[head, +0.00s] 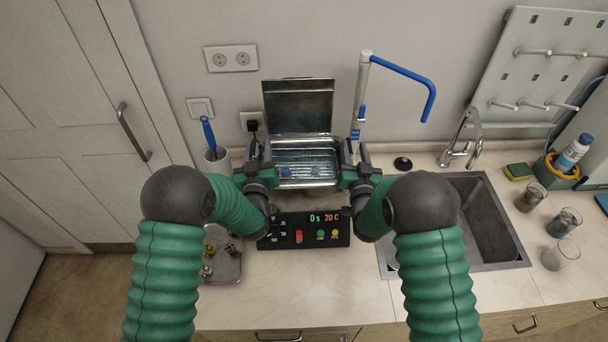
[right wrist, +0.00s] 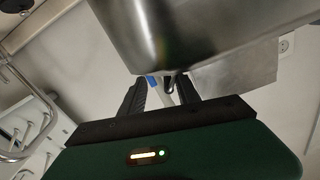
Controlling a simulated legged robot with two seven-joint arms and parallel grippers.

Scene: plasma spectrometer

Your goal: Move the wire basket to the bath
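The bath (head: 307,184) is a steel basin on the counter with its lid (head: 298,106) raised behind it. The wire basket (head: 307,160) shows as bright wire mesh within the bath's opening, with something small and blue in it. How deep it sits is unclear. My left gripper (head: 258,151) is at the bath's left side and my right gripper (head: 355,152) at its right side. Both have their fingers apart. In the right wrist view, the right gripper (right wrist: 162,90) has a gap between its fingers, with a small dark loop near the steel wall. Contact with the basket is not clear.
A control panel (head: 304,230) reading 0 s and 20 C stands in front of the bath. A blue-handled brush in a cup (head: 216,159) is at left. A metal tray (head: 222,262) with small parts is at front left. The sink (head: 487,225) and several beakers are at right.

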